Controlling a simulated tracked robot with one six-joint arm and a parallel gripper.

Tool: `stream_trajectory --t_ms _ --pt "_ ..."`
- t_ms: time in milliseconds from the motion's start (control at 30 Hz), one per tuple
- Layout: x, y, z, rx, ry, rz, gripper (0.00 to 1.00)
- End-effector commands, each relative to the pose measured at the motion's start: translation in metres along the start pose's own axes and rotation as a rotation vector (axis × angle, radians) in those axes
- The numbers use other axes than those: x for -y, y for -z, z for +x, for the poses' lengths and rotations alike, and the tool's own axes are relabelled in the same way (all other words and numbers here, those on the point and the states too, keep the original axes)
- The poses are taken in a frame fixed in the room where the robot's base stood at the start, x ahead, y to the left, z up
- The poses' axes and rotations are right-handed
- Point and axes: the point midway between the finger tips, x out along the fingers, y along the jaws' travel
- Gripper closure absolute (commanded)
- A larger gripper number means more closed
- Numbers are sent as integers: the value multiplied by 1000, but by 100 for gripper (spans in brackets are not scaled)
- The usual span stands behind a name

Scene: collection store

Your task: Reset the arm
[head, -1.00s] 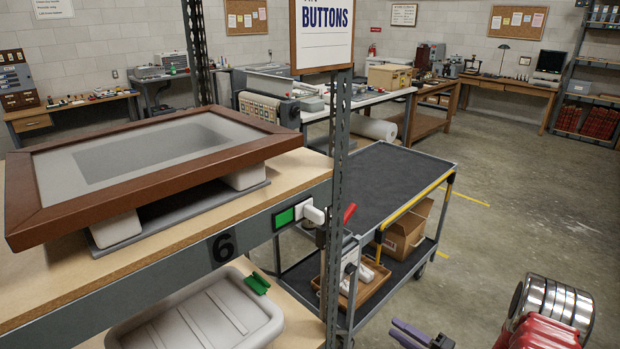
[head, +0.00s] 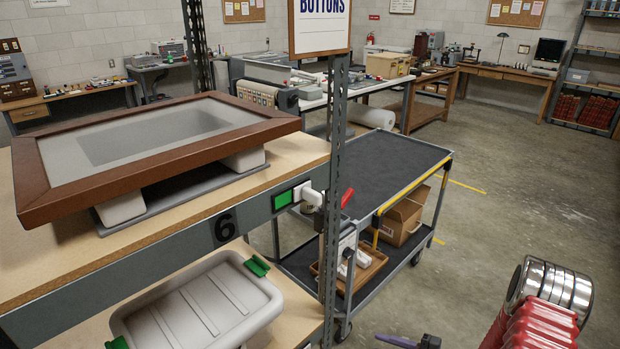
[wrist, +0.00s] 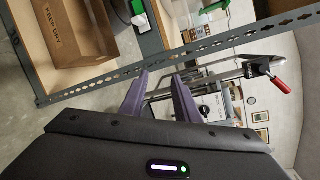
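My gripper shows in the wrist view (wrist: 160,88). Its two purple fingers stand well apart, with nothing held between them. In the head view only a purple part of my gripper (head: 405,342) shows at the bottom edge, right of the shelf post and in front of the cart (head: 385,165). The red ribbed and chrome part of my arm (head: 545,300) stands at the lower right. The rest of the arm is out of frame.
A perforated steel post (head: 334,200) and shelf unit stand at left, bearing a brown-framed case (head: 35,190) above a grey bin (head: 150,320). A cardboard box (head: 402,222) sits on the cart's lower deck. Open concrete floor (head: 500,215) lies right of the cart.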

Motion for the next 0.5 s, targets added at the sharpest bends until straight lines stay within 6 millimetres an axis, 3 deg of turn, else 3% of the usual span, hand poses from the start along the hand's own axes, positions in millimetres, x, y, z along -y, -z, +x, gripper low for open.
stream_trajectory --t_ms 500 --pt "4 -100 -20 154 -444 98 71"
